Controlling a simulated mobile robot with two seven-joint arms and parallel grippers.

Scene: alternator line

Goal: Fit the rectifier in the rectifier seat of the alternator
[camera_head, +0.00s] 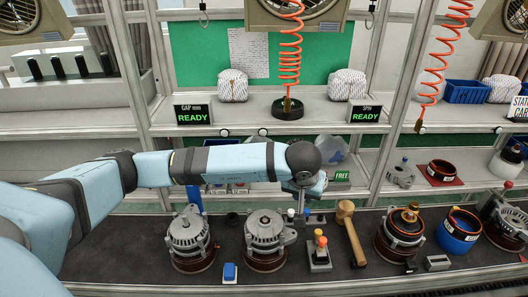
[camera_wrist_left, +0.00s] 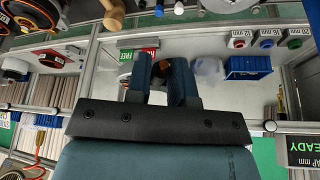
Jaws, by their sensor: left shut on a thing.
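My left arm comes in from the left across the bench, and its gripper (camera_head: 304,193) is above the back of the work surface, right of two alternators. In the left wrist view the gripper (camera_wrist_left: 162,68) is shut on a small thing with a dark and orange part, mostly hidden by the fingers. I cannot tell whether it is the rectifier. One alternator (camera_head: 190,238) stands at the left and another (camera_head: 265,232) right of it, both upright on brown round bases. A third, open-topped alternator (camera_head: 400,228) stands further right. No rectifier seat can be made out. My right gripper is not in view.
A wooden mallet (camera_head: 350,230) and a grey block with coloured buttons (camera_head: 319,252) stand right of the second alternator. An orange coiled hose (camera_head: 290,50) hangs above the shelf.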

